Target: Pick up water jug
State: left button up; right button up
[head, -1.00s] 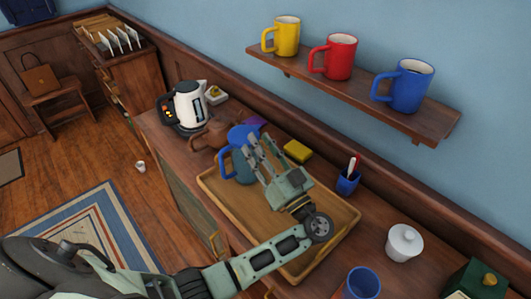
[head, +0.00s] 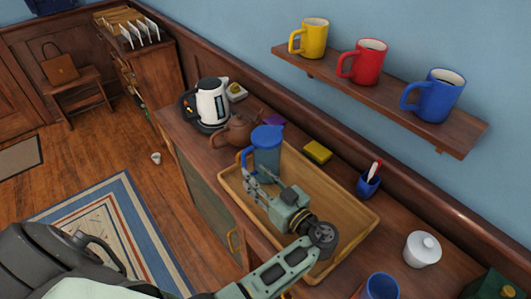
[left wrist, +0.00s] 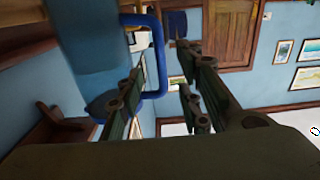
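The water jug (head: 267,157) has a blue lid and blue handle and stands upright at the far end of a wooden tray. My left gripper (head: 250,186) is low over the tray, just in front of the jug, fingers pointing toward its handle side. In the left wrist view the jug's body (left wrist: 85,45) fills the upper left, and its blue handle (left wrist: 159,60) shows in the gap between my finger pairs (left wrist: 158,102). The fingers are apart and nothing is held. Contact with the handle cannot be made out. My right gripper is not in view.
The tray (head: 345,200) has raised walls. A brown teapot (head: 236,131) and a kettle (head: 211,103) stand beyond it. Mugs sit on the shelf above.

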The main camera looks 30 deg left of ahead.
pick_arm(q)
jog(key=p+x, duration=0.1)
jog(key=x, duration=0.3)
jog(key=shift+f, duration=0.1)
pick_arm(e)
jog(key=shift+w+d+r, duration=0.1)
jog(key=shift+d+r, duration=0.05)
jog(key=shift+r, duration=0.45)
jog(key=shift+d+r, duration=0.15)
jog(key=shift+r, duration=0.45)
pick_arm(q)
jog(key=shift+c, duration=0.4)
jog(key=shift+s, duration=0.1)
jog(key=c, duration=0.4)
grip_shut()
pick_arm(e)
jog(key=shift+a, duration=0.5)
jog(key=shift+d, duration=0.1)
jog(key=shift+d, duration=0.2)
